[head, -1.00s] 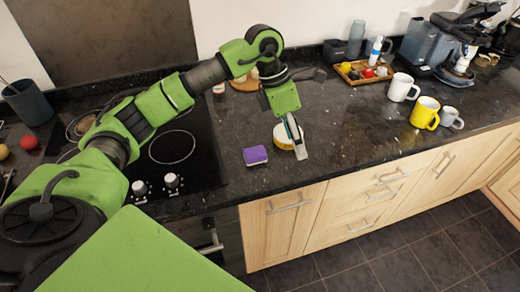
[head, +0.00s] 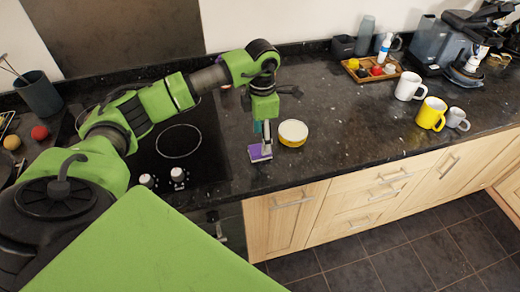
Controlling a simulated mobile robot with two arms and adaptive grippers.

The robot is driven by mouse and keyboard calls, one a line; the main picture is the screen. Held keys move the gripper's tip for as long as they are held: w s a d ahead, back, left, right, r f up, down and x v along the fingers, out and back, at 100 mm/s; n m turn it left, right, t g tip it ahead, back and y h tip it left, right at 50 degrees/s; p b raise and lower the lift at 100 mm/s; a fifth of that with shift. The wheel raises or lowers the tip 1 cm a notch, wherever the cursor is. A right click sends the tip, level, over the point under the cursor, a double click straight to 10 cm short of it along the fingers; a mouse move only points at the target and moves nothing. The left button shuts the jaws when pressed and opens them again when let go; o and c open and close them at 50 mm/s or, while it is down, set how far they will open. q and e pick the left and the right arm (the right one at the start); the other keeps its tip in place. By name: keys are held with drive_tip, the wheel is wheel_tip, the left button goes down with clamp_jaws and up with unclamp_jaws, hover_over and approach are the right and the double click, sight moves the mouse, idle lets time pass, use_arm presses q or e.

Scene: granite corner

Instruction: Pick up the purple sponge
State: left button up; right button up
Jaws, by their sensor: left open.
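The purple sponge (head: 256,155) lies on the dark granite counter, just right of the cooktop and near the front edge. My left gripper (head: 264,147) points down right at the sponge, its fingers overlapping it in the head view and hiding part of it. The gripper is open; I cannot tell whether a finger touches the sponge. My right gripper is not in view.
A round yellow tub with a pale top (head: 292,133) stands close to the right of the gripper. Farther right are a white mug (head: 408,87), a yellow mug (head: 430,113) and a grey mug (head: 456,119). A wooden tray (head: 371,71) sits behind. Counter between tub and mugs is clear.

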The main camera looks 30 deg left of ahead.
sight(260, 149)
use_arm(q)
drive_tip(key=f+p, duration=0.1)
drive_tip(key=f, duration=0.1)
drive_tip(key=f+p, duration=0.1)
drive_tip(key=f, duration=0.1)
drive_tip(key=shift+s+a+f, duration=0.1)
drive_tip(key=shift+s, duration=0.3)
drive_tip(key=shift+f, duration=0.3)
drive_tip(key=c, duration=1)
drive_tip(key=shift+r, duration=0.1)
drive_tip(key=shift+w+r+b, duration=0.1)
drive_tip(key=shift+r+b, duration=0.3)
drive_tip(key=shift+b, duration=0.05)
drive_tip(key=r, duration=0.1)
drive_tip(key=r+b, duration=0.1)
drive_tip(key=shift+s+r+b, duration=0.25)
drive_tip(key=shift+r+b, duration=0.05)
drive_tip(key=s+d+r+b, duration=0.1)
drive_tip(key=s+d+r, duration=0.1)
drive_tip(key=s+r, duration=0.1)
drive_tip(key=s+d+r+b, duration=0.2)
drive_tip(key=s+r, duration=0.1)
drive_tip(key=s, duration=0.2)
drive_tip(key=s+d+r+b, duration=0.1)
drive_tip(key=s+d+r, duration=0.1)
drive_tip(key=s+r, duration=0.1)
drive_tip(key=shift+s+d+r+b, duration=0.25)
drive_tip(key=shift+s+d+b, duration=0.05)
drive_tip(key=shift+s, duration=0.25)
